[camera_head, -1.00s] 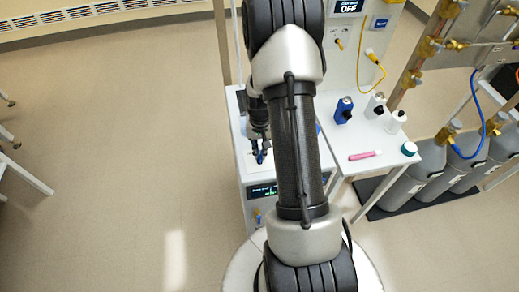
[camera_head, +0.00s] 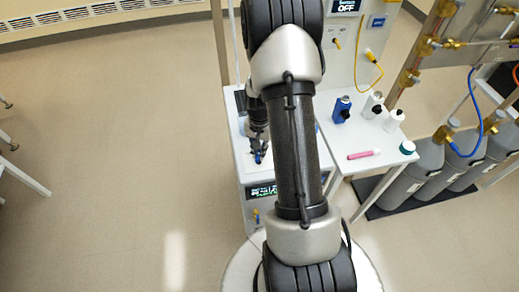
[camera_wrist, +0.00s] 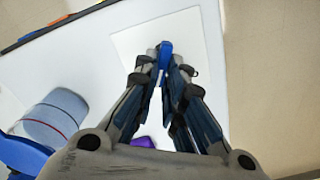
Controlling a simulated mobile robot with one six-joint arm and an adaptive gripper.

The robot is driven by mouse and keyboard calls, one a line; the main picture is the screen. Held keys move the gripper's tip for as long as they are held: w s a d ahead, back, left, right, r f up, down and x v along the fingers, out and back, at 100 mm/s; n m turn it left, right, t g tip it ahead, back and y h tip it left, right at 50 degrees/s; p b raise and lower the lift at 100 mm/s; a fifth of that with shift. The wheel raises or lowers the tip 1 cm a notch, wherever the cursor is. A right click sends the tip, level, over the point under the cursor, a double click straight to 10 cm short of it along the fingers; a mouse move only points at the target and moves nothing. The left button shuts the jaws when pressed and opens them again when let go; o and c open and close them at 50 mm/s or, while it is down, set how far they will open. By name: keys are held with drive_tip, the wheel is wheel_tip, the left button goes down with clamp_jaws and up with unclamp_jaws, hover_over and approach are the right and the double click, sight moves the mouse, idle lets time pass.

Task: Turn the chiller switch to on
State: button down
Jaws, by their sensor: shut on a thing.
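My gripper (camera_head: 258,150) reaches down to the top of the white chiller unit (camera_head: 239,166), partly hidden behind my own arm. In the wrist view my gripper (camera_wrist: 164,68) is shut on a small blue switch handle (camera_wrist: 166,50). The handle sits over a pale square plate (camera_wrist: 200,45) on the white top. The unit's front display (camera_head: 262,191) is lit with green and white text, too small to read.
A white table (camera_head: 335,152) at right holds a blue bottle (camera_head: 342,109), white bottles (camera_head: 394,120) and a pink item (camera_head: 363,154). A panel display (camera_head: 346,6) reads OFF. Grey gas cylinders (camera_head: 421,172) stand farther right.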

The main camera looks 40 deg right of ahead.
drive_tip(key=c, duration=1.7)
unclamp_jaws()
wheel_tip(320, 180, up, 12)
drive_tip(key=shift+r, duration=0.1)
